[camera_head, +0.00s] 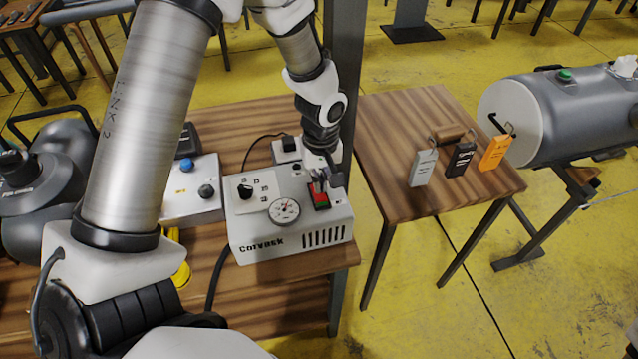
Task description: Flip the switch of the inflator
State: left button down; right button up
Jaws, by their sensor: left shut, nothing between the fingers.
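The inflator (258,233) is a white box marked "Corvask" on a wooden table, with a round gauge (284,211), a black knob (245,191) and vent slots on its front. Its red switch (321,202) sits in a dark frame on the top right. My left gripper (319,188) is shut and empty, pointing down right at the switch's upper end and partly covering it. I cannot tell whether the fingertips touch the switch. My right gripper is not in view.
A second white box (196,205) with blue and black knobs stands left of the inflator. A dark post (344,70) rises behind it. A grey tank (570,110) stands further right.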

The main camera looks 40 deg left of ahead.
aim_at(321, 197)
pick_arm(q)
jog(key=shift+f+b, duration=1.2)
jog(key=shift+f, duration=0.4)
dwell(0.5)
jog(key=shift+r, duration=0.1)
notch_tip(321, 197, up, 7)
jog(key=p, duration=0.6)
dwell(0.4)
